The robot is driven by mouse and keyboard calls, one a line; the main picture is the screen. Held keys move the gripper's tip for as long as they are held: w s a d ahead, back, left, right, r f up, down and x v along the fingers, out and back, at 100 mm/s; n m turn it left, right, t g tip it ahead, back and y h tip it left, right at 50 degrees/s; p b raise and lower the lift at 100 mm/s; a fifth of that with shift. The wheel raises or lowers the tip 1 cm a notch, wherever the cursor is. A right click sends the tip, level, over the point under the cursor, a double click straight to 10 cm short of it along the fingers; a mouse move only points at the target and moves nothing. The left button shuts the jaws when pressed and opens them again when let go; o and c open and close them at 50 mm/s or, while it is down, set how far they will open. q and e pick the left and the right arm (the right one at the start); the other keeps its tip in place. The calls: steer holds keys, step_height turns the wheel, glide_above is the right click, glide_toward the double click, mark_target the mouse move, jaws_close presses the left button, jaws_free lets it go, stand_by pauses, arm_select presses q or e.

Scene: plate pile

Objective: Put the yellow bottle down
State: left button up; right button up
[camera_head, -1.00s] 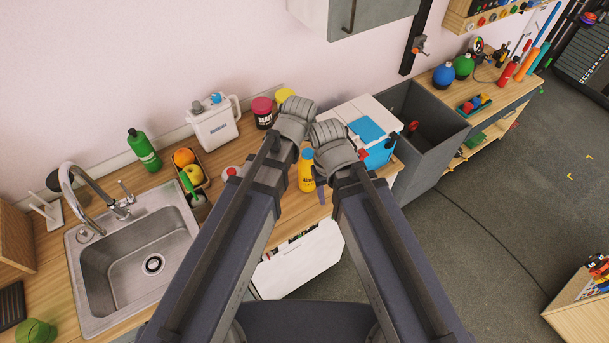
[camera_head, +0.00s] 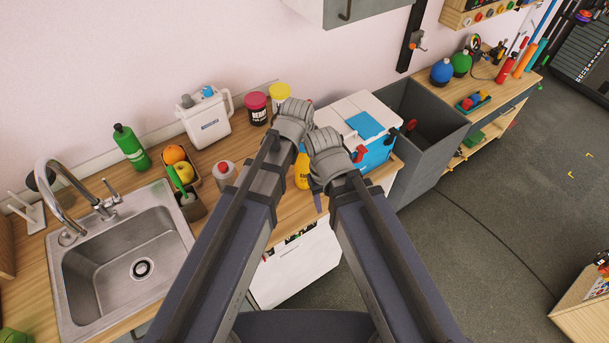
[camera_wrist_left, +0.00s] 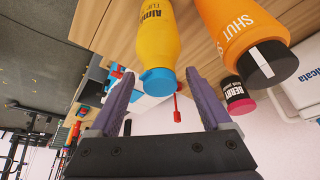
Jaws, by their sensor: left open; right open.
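The yellow bottle (camera_head: 301,172) is at the counter's front part in the head view, partly hidden between my two forearms. In the left wrist view the yellow bottle (camera_wrist_left: 158,35) shows its blue cap and dark lettering; the picture is inverted and the bottle's base is out of frame. My left gripper (camera_wrist_left: 157,80) is open, its two purple fingers apart on either side of the blue cap, with visible gaps. In the head view my left gripper is hidden behind its arm. My right gripper (camera_head: 317,200) shows one purple finger beside the bottle; it is open.
An orange bottle (camera_wrist_left: 240,32) with a black cap stands close beside the yellow one. A pink-lidded jar (camera_head: 256,108), a white jug (camera_head: 206,118) and a white-and-blue cooler (camera_head: 368,125) are behind. The sink (camera_head: 125,262) is left. Wooden counter (camera_head: 240,160) shows between them.

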arm_select(q)
steer(key=shift+c, duration=0.3)
jaws_close()
stand_by(0.4)
stand_by(0.7)
